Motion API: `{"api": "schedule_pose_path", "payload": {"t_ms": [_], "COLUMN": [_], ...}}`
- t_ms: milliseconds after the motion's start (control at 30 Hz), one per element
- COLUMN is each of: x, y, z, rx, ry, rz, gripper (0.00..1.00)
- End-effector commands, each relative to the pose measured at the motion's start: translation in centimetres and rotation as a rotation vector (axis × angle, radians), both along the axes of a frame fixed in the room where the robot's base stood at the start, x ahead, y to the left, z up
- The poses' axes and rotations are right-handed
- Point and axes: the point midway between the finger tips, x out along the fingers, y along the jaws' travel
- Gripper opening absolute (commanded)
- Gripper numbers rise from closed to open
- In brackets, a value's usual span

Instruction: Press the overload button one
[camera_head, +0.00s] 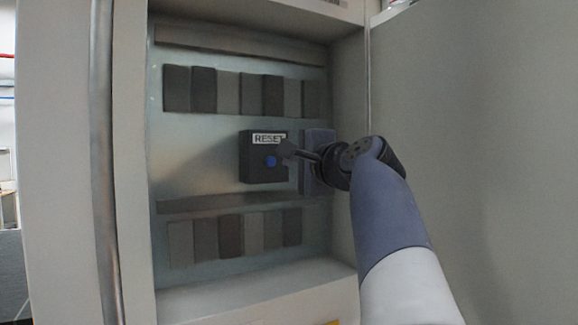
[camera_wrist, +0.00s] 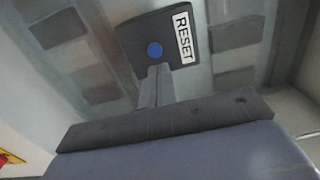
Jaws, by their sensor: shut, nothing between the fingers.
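A dark box with a white RESET label (camera_head: 269,139) and a round blue button (camera_head: 271,161) is mounted on the back panel inside an open cabinet. My gripper (camera_head: 287,150) is shut and empty, with its tips at the right side of the box in the head view. In the wrist view the blue button (camera_wrist: 155,50) shows just beyond the shut fingertips (camera_wrist: 158,72). I cannot tell whether the tips touch the box. The button is not covered in either view.
Rows of dark and grey modules (camera_head: 240,92) sit above the box, and more (camera_head: 233,236) sit below it. The cabinet frame (camera_head: 130,160) and open door (camera_head: 480,130) flank the opening.

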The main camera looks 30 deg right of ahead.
Motion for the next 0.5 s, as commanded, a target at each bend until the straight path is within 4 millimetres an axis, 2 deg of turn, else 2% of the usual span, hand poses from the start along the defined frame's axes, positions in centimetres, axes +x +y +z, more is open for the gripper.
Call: {"api": "schedule_pose_path", "payload": {"t_ms": [33,300,500], "x": [-0.9,-5.6,-7.3], "y": [-0.1,-0.3,-0.4], "z": [-0.5,-0.4,-0.2], "rx": [0.000,-0.001,0.000], "ry": [0.001,0.000,0.001], "rz": [-0.003,-0.005,-0.002], "gripper": [0.00,0.00,0.00]}}
